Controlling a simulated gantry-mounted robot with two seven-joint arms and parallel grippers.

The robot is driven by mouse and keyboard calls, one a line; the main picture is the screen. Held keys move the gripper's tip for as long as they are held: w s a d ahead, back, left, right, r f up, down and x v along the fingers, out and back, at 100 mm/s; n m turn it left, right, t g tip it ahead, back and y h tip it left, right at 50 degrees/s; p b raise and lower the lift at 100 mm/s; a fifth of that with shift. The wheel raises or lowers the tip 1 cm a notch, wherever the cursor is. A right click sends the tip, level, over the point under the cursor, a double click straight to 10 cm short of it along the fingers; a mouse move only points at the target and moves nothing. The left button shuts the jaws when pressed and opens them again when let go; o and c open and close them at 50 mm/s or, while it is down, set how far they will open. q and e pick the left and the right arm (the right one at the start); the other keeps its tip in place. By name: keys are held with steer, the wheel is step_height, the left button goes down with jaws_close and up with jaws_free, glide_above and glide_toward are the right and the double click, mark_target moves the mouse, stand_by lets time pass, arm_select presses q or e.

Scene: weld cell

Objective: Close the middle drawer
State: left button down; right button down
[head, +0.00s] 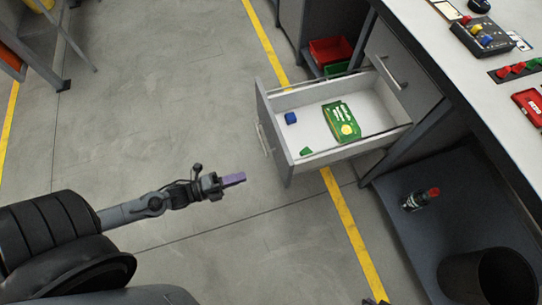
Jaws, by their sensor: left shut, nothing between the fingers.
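The open drawer (273,128) is pulled far out from the grey cabinet under the workbench, toward the left. Its front panel carries a bar handle (264,140) on the outside. Inside lie a green and yellow packet (341,121), a blue block (291,118) and a small green piece (306,152). My right gripper is not in view.
A closed drawer with a handle (388,72) is above the open one. The workbench top (425,40) holds several small items. A red bin (330,51) stands behind. The floor left of the drawer is clear.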

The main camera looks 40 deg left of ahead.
arm_select(q)
steer(key=b, duration=0.6)
glide_toward(286, 162)
steer(key=x, duration=0.5)
steer(key=shift+w+d+r, duration=0.15)
steer(key=shift+d, duration=0.1)
steer(key=shift+w+d+r, duration=0.1)
steer(key=shift+w+d, duration=0.25)
steer(key=shift+w, duration=0.25)
steer(key=shift+w, duration=0.1)
